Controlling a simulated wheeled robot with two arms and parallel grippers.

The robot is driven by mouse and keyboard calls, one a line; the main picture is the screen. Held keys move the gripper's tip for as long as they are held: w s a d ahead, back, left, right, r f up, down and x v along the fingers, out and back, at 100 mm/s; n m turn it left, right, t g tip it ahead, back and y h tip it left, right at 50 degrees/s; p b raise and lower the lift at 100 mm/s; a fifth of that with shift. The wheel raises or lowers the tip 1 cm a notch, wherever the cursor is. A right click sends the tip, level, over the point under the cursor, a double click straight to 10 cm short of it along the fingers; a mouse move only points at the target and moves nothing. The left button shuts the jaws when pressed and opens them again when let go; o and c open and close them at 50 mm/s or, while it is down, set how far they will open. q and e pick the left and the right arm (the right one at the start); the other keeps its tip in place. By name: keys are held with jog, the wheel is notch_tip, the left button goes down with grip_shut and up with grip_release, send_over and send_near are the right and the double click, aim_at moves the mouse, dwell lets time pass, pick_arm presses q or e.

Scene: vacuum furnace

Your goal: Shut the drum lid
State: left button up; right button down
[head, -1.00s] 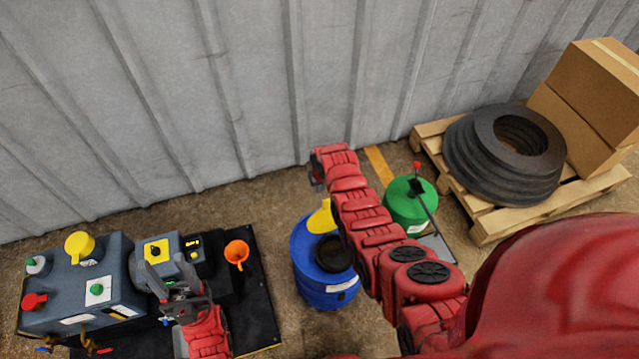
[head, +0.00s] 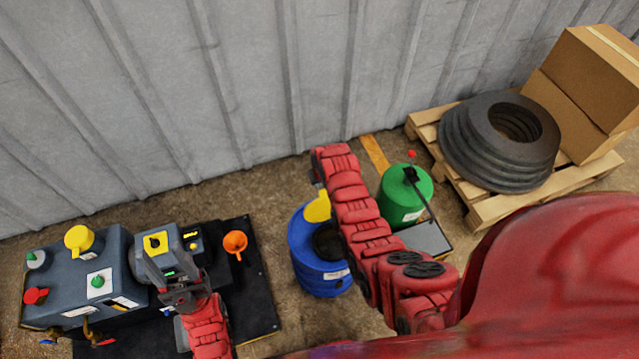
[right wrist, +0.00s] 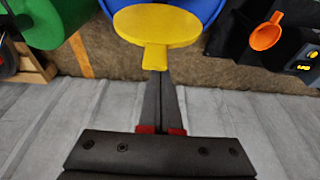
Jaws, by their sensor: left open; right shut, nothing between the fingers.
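The blue drum (head: 322,284) stands on the floor with a dark opening (head: 328,243) on top. Its yellow lid (head: 317,207) is open, raised at the drum's wall-side edge. In the right wrist view the lid (right wrist: 157,24) has a tab pointing at my right gripper (right wrist: 160,76). That gripper is shut and empty, its tips at or very near the tab; I cannot tell if they touch. In the head view my right arm hides part of the drum, and the fingertips are not clear. My left gripper (head: 180,288) is open and empty, over the machine at the left.
A green drum (head: 405,200) stands right of the blue one. A pallet (head: 490,213) with black rings (head: 500,142) and boxes (head: 590,85) is further right. A corrugated wall (head: 250,90) is behind.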

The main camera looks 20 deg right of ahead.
jog(key=shift+s+t, duration=0.6)
jog(key=shift+s, duration=0.7)
jog(key=s+f+t+b, duration=0.3)
jog(key=s+t+b, duration=0.15)
jog(key=s, duration=0.25)
jog(key=s+f+t+b, duration=0.3)
jog(key=s+b, duration=0.2)
jog(key=s, duration=0.2)
jog(key=s+f+t+b, duration=0.3)
jog(key=f+t+b, duration=0.2)
jog(key=b, duration=0.6)
jog(key=s+f+t+b, duration=0.4)
jog(key=f+t+b, duration=0.1)
jog(key=f+b, duration=0.4)
jog(key=b, duration=0.2)
jog(key=shift+s+d+y+b, duration=0.25)
jog(key=shift+d+y+b, duration=0.05)
jog(key=shift+d, duration=0.1)
jog(key=shift+s+f+t, duration=0.1)
jog(key=shift+t, duration=0.15)
